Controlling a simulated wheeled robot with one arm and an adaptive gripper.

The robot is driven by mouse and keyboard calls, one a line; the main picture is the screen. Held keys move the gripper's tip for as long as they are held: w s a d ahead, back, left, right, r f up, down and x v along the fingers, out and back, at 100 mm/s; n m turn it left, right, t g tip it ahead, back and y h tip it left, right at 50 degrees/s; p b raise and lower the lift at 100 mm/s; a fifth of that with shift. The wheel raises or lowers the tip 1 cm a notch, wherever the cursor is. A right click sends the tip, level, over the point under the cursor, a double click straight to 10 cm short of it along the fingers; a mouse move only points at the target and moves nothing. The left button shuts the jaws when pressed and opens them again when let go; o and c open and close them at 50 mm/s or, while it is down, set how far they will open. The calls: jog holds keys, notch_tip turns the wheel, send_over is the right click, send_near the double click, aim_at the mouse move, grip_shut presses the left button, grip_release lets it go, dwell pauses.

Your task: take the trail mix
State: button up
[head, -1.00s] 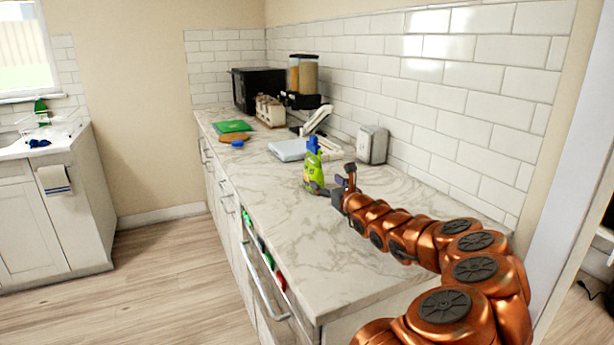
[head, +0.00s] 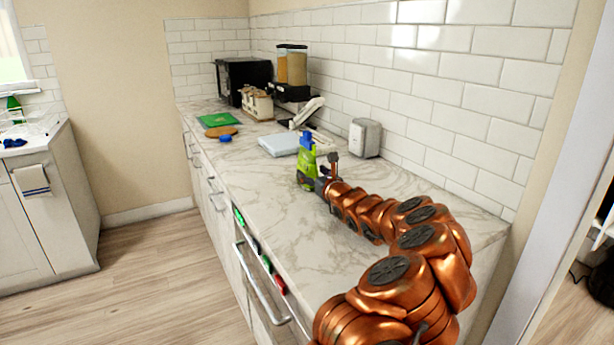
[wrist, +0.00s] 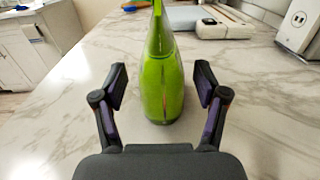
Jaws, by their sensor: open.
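I cannot make out a packet of trail mix in either view. A green spray bottle with a blue top (head: 306,165) stands upright on the marble counter (head: 245,185). My gripper (head: 324,178) is low over the counter, right beside the bottle. In the wrist view, my gripper (wrist: 161,82) is open, with one finger to each side of the green bottle (wrist: 162,90). Gaps show between the bottle and both fingers. The bottle's top is cut off in the wrist view.
A pale blue box (head: 285,144), brown board (head: 221,131), green board (head: 218,119), black microwave (head: 243,80) and food dispensers (head: 291,66) lie farther back. The near counter is clear left of my arm.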

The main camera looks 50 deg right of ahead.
aim_at(307, 169)
jog(key=shift+w+d+f, duration=0.2)
jog(key=shift+w+d, duration=0.1)
jog(key=shift+w, duration=0.35)
jog(key=shift+p+x, duration=0.35)
jog(key=shift+x, duration=0.85)
jog(key=shift+c, duration=0.3)
grip_shut()
